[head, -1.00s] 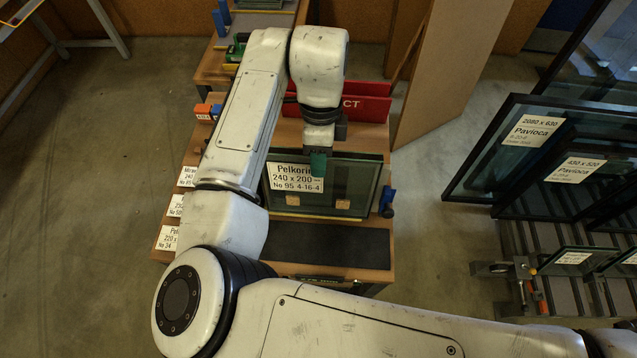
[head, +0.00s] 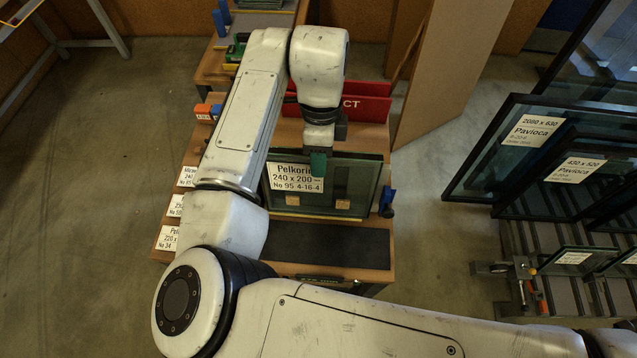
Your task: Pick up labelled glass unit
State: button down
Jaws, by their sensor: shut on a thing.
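The labelled glass unit (head: 355,183) stands upright on the wooden bench, behind a dark mat. It has a dark frame edge and a white label reading "Pelkorin 240 x 200, No 95 4-16-4" (head: 290,178). Two small tan squares show low on the pane. My gripper (head: 318,162) is at the top edge of the unit, pointing down, and is shut on it. A green finger pad lies over the near face beside the label. The far finger is hidden behind the pane. I cannot tell whether the lower edge touches the bench.
The dark mat (head: 325,245) in front is bare. A red holder (head: 368,108) stands behind. A blue clamp (head: 387,201) sits close right of the unit. Large framed panes (head: 478,170) stand on a rack at right.

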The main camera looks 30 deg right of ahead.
jog(key=shift+w+r, duration=0.1)
jog(key=shift+r, duration=0.1)
jog(key=shift+r+b, duration=0.55)
jog(key=shift+r, duration=0.3)
jog(key=s+a+r+b, duration=0.2)
jog(key=s+r, duration=0.9)
jog(key=s, duration=0.3)
jog(key=shift+a, duration=0.15)
